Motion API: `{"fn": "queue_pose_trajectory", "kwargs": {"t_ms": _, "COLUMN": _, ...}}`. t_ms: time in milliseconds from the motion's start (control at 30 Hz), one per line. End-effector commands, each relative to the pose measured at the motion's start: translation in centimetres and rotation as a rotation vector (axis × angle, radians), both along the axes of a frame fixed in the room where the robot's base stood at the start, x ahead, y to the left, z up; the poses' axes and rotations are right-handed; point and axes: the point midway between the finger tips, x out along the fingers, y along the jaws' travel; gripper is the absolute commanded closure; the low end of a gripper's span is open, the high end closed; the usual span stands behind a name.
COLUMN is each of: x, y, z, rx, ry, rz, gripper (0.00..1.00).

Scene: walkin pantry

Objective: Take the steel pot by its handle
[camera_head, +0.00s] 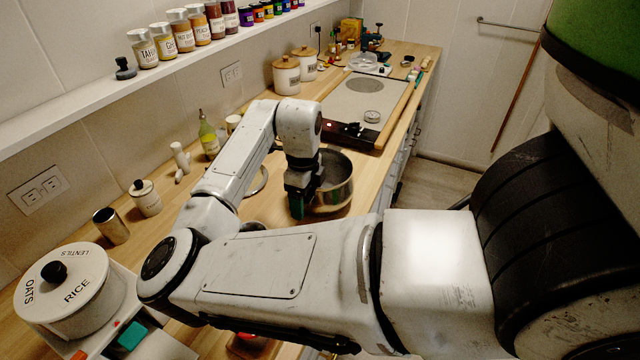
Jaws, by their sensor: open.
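The steel pot (339,196) stands on the wooden counter, in the middle of the head view. It is an open, shiny round pot. Its handle cannot be made out; my arm and gripper cover the pot's left side. My gripper (297,207) points down at the pot's left edge, with dark fingers and a green part. It is open. Whether a finger touches the pot or its handle, I cannot tell.
Behind the pot is a cooktop (368,100) with a small round item on it. Lidded canisters (286,76), a green bottle (208,136) and a steel cup (110,226) stand along the wall. A jar shelf (150,75) runs above.

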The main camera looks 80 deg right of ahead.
Motion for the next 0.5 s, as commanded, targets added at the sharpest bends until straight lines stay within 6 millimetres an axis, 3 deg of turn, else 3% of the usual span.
{"fn": "queue_pose_trajectory", "kwargs": {"t_ms": 333, "x": -0.03, "y": 0.00, "z": -1.05, "rx": -0.001, "ry": 0.000, "rz": 0.000, "gripper": 0.26}}
{"fn": "queue_pose_trajectory", "kwargs": {"t_ms": 500, "x": -0.02, "y": -0.01, "z": -1.02, "rx": -0.001, "ry": 0.000, "rz": 0.000, "gripper": 0.41}}
